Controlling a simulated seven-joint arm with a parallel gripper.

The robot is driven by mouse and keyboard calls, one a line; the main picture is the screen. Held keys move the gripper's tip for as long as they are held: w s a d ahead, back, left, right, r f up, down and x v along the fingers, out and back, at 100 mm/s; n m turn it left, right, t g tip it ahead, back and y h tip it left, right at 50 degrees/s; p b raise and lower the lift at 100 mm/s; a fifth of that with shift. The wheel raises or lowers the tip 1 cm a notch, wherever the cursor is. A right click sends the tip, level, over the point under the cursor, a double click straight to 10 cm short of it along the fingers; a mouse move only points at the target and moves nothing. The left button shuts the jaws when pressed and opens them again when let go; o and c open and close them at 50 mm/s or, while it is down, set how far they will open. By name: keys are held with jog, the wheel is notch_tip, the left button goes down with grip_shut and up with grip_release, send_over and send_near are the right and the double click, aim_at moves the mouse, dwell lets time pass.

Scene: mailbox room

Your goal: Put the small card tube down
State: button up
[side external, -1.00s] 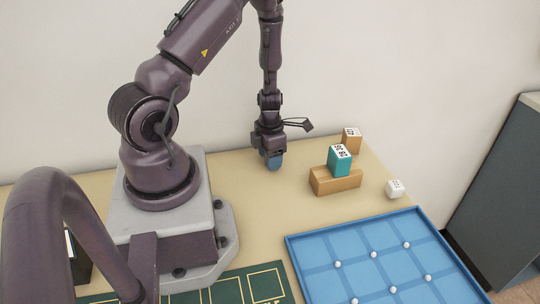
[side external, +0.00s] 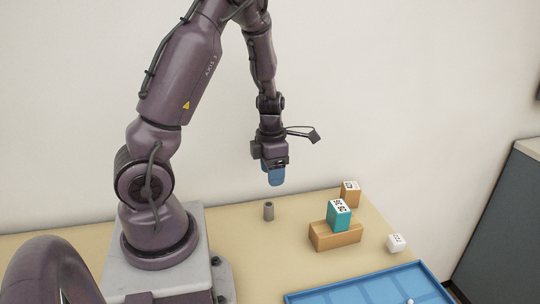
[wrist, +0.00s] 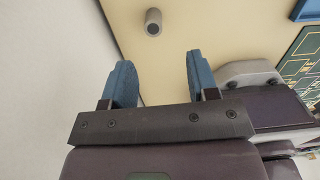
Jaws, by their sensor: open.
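The small card tube (side external: 268,211) is a short grey-brown cylinder. It stands upright on the tan table, in the middle of the side external view. In the wrist view the tube (wrist: 153,22) shows from above, beyond the fingertips and apart from them. My gripper (side external: 276,182) is above the tube, with clear space between. In the wrist view my gripper (wrist: 158,75) has its two blue fingers spread wide with nothing between them.
A wooden block (side external: 335,236) lies right of the tube with a teal box (side external: 339,215) on it. An orange box (side external: 350,193) stands behind, a white die (side external: 396,243) further right. A blue tray (side external: 370,292) is at the front. A wall rises close behind the table.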

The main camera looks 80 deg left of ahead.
jog(key=w+d+r+m+t+h, duration=0.1)
jog(key=w+d+r+m+t, duration=0.1)
jog(key=d+r+m, duration=1.2)
jog(key=s+d+r+m+t+y, duration=0.1)
jog(key=s+d+r+m+t, duration=0.2)
jog(key=m, duration=1.9)
jog(key=s+d+r, duration=0.2)
jog(key=s+r, duration=0.2)
jog(key=shift+d+r+m, duration=0.25)
jog(key=shift+r+m, duration=0.05)
jog(key=shift+r, duration=0.05)
